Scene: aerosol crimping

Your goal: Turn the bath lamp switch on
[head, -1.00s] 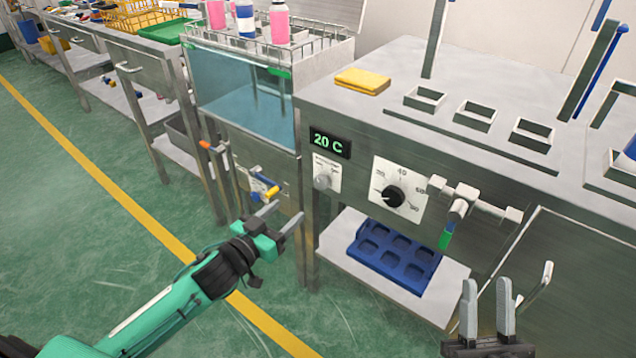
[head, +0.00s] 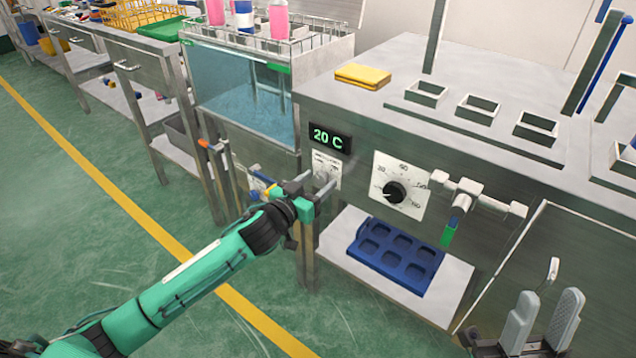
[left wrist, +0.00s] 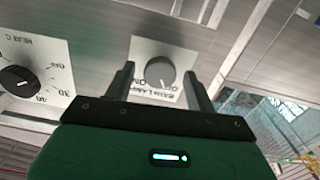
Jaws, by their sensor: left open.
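The bath lamp switch is a small grey round knob (head: 322,177) on a white plate, below the green "20 C" display. The left wrist view shows the knob (left wrist: 160,73) on its plate, with upside-down lettering. Which way the knob is turned is too small to tell. My left gripper (head: 318,184) is open in front of the plate, its fingers pointing at the panel. In the left wrist view its fingers (left wrist: 160,85) stand on either side of the knob, with gaps between. My right gripper (head: 548,300) is open and empty at the lower right.
A larger black dial (head: 395,192) sits right of the switch, and a valve with a green-tipped handle (head: 462,207) further right. A blue tray (head: 397,255) lies on the shelf below. A glass-fronted water bath (head: 245,95) stands left.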

